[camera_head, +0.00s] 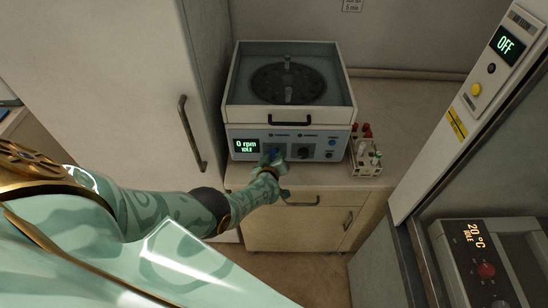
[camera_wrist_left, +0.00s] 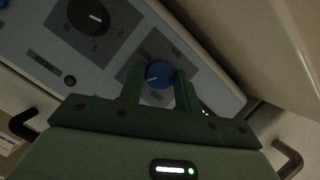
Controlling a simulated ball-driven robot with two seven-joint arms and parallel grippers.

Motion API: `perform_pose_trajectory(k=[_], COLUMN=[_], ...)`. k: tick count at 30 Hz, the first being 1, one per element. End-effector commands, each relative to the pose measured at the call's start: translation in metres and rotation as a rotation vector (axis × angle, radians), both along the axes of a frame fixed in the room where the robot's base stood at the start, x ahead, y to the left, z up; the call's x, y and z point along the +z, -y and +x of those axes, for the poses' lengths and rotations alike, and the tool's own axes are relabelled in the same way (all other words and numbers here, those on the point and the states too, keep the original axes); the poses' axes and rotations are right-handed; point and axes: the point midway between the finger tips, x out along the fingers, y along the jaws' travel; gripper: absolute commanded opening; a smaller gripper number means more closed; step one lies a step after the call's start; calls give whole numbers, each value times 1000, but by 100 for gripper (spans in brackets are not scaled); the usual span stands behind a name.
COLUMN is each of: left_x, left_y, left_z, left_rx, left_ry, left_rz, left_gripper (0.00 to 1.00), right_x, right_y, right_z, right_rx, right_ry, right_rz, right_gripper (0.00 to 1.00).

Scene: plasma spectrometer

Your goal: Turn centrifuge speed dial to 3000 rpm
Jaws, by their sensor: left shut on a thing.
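The centrifuge (camera_head: 240,115) stands on the counter with a clear lid and a dark rotor inside. Its display (camera_head: 246,146) reads "0 rpm IDLE". My left gripper (camera_head: 272,160) is at the front panel, just right of the display. In the left wrist view, my left gripper (camera_wrist_left: 160,82) is shut on a blue dial (camera_wrist_left: 159,73), one finger on each side of it. The dial's white pointer line shows. A black dial (camera_wrist_left: 90,16) sits apart from it on the panel and also shows in the head view (camera_head: 304,152). My right gripper is not in view.
A rack with red-capped tubes (camera_head: 366,158) stands right of the centrifuge. A tall cabinet (camera_head: 150,80) with a handle is at left. A unit marked "OFF" (camera_head: 507,43) and a device showing "20 °C" (camera_head: 476,236) are at right. Drawers (camera_head: 300,201) lie below the counter.

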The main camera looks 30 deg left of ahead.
Motion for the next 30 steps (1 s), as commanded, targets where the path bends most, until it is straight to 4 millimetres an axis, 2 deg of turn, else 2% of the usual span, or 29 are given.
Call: perform_pose_trajectory(k=[5,6,7,8,16,20,23,30], left_x=[-3,-3,-2,-2,0,6,15,41], left_y=[1,1,1,1,0,4,10,33], left_z=[-2,-2,-2,-2,-1,-9,-23,-79], left_rx=[-1,0,0,0,1,1,1,2], left_ry=[-5,-4,-4,-4,-1,-1,-2,-3], left_rz=[-4,-3,-3,-3,-2,-3,-4,-5], left_gripper=[10,44,53,55,55,55,55,55], right_x=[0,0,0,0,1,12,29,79], right_y=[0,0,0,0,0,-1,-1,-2], right_z=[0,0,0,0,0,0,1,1], right_rx=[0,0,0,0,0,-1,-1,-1], right_ry=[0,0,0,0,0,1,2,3], right_rz=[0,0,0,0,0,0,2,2], right_gripper=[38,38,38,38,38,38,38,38])
